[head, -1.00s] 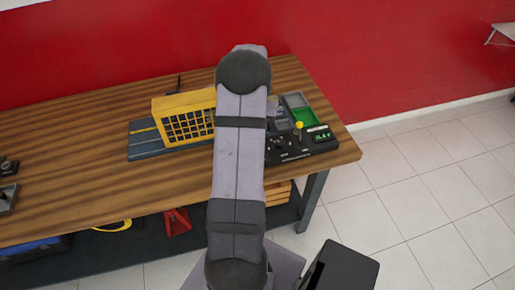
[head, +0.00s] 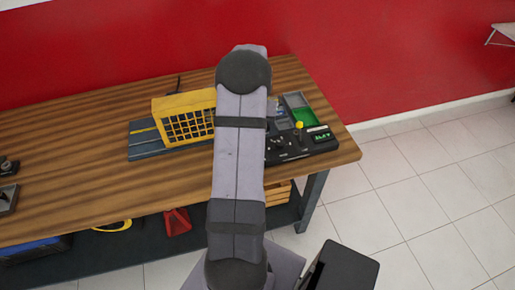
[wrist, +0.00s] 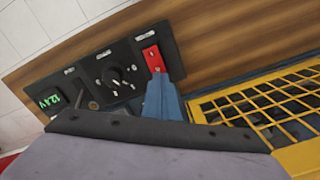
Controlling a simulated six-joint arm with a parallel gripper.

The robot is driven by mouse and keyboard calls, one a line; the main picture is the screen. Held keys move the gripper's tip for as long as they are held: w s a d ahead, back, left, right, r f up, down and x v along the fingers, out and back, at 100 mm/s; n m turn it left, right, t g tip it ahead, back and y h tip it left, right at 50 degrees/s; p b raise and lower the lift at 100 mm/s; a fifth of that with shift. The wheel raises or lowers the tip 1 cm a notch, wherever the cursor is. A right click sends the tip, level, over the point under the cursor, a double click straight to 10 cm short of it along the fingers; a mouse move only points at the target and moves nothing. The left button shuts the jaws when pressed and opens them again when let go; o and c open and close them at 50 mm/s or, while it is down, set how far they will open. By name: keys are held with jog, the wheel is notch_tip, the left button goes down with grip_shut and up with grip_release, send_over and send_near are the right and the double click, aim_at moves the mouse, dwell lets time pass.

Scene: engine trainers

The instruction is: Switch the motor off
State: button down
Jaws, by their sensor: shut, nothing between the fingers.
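A black control panel (wrist: 135,92) fills the left of the wrist view. It carries a lit green display (wrist: 50,101) that seems to read 12.4, a black selector knob (wrist: 112,78) and a red rocker switch (wrist: 153,58). My gripper (wrist: 158,78) is shut and empty, its blue-grey fingertips at the lower end of the red switch. I cannot tell whether they touch it. In the head view the panel (head: 312,146) is at the bench's right end, partly behind my arm, which also hides the gripper. The motor itself is not clearly visible.
A yellow mesh guard (wrist: 262,110) stands close right of my gripper. It also shows in the head view (head: 187,118) on a dark base. A green tray (head: 300,111) and a yellow round knob (head: 299,125) are by the panel. Left bench top is mostly clear.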

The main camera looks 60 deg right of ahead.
jog(key=shift+f+b, duration=0.5)
jog(key=shift+f, duration=0.35)
dwell(0.6)
notch_tip(320, 180, up, 7)
jog(key=p, duration=0.5)
jog(key=shift+p, duration=0.3)
dwell(0.7)
